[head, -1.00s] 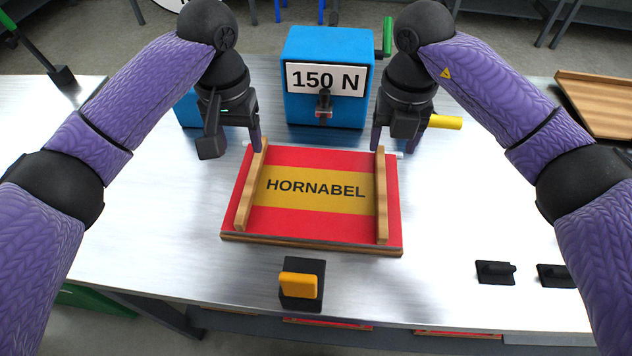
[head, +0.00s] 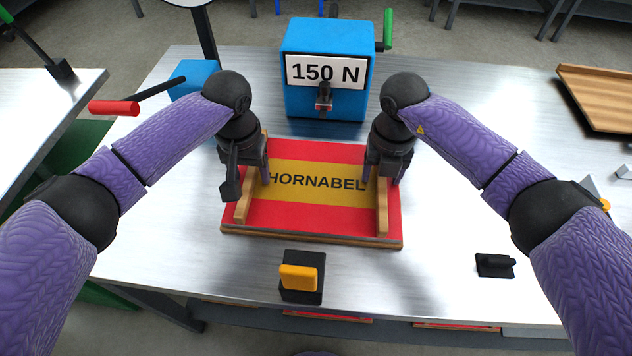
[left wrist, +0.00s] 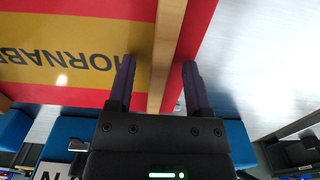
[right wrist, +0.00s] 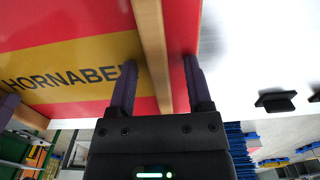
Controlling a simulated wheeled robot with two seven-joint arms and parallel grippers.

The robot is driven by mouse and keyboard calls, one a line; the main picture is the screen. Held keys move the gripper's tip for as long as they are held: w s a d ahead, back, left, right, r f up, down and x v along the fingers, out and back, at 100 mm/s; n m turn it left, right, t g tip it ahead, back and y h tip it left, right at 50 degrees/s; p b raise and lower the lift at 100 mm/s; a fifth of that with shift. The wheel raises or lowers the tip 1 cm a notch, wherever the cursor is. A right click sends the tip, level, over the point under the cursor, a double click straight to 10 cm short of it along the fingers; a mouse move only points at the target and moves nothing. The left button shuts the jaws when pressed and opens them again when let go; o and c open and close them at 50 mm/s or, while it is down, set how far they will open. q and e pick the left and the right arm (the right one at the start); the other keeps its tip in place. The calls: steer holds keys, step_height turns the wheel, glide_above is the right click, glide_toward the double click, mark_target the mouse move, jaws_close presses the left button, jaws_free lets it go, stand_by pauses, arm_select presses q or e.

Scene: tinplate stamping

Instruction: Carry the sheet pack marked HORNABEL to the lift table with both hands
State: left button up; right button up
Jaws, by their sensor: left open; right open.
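The HORNABEL sheet pack (head: 310,217), red with a yellow band, lies flat on the metal bench in the head view. A wooden bar runs along its left side (head: 243,207) and another along its right side (head: 382,218). My left gripper (head: 255,180) is open at the left bar; in the left wrist view its fingers (left wrist: 159,64) stand on either side of that bar (left wrist: 166,50). My right gripper (head: 382,178) is open at the right bar; in the right wrist view its fingers (right wrist: 159,65) straddle that bar (right wrist: 150,35). I cannot tell which surface is the lift table.
A blue box marked 150 N (head: 325,95) stands behind the pack. A black block with an orange top (head: 299,279) sits in front of it. A black holder (head: 495,265) and a wooden tray (head: 600,100) are at right. A red-handled lever (head: 115,108) shows at left.

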arm_select(q)
jaws_close()
arm_select(e)
jaws_close()
steer(key=shift+r, duration=0.1)
stand_by(0.9)
